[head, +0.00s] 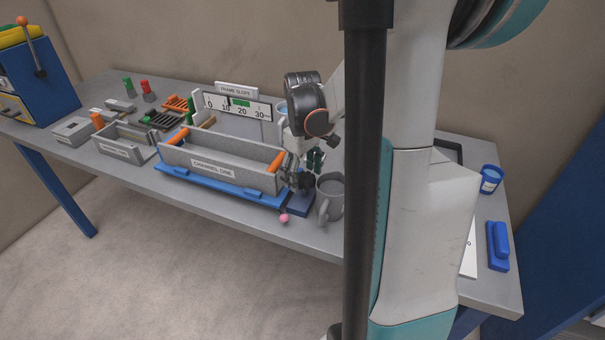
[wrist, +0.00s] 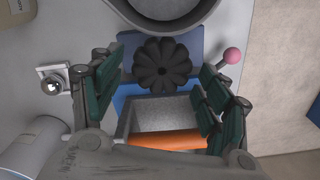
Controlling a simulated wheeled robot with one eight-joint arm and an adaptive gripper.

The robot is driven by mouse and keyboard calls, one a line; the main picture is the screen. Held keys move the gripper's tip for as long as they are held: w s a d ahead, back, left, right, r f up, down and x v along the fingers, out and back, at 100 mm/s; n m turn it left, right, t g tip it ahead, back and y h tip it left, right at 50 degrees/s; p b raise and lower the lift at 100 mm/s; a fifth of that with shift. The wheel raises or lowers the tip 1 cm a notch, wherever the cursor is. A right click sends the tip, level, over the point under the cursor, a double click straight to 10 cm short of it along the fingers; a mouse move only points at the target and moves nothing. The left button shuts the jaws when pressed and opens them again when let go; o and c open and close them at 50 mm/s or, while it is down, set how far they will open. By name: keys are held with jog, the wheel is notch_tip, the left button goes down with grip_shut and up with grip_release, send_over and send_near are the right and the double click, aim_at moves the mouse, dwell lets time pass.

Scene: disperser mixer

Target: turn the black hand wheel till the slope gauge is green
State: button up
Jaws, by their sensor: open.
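The black hand wheel (wrist: 162,66) is lobed and sits on a blue block at the end of the grey trough in the wrist view. In the head view the wheel (head: 302,182) is small and dark, partly crowded by my gripper. My gripper (wrist: 163,92) is open, its green-padded fingers apart on the left and right of the wheel, holding nothing. In the head view my gripper (head: 308,160) is above the trough's right end. The slope gauge (head: 238,104) has a white scale from 0 to 30 with a green band near 20. I cannot make out its pointer.
A grey mug (head: 331,196) stands just right of the wheel. A pink-knobbed lever (head: 284,218) sticks out at the front. The trough marked "CHANNEL ONE" (head: 215,168) has orange bars and a blue base. Smaller trays and blocks lie on the table's left.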

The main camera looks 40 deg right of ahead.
jog(key=shift+c, duration=0.5)
jog(key=c, duration=1)
jog(key=shift+o, duration=0.2)
jog(key=m+p, duration=0.1)
jog(key=m, duration=0.3)
jog(key=shift+d+m, duration=0.15)
jog(key=shift+m, duration=0.15)
jog(key=o, duration=1.1)
jog(key=shift+c, duration=0.2)
jog(key=shift+r, duration=0.1)
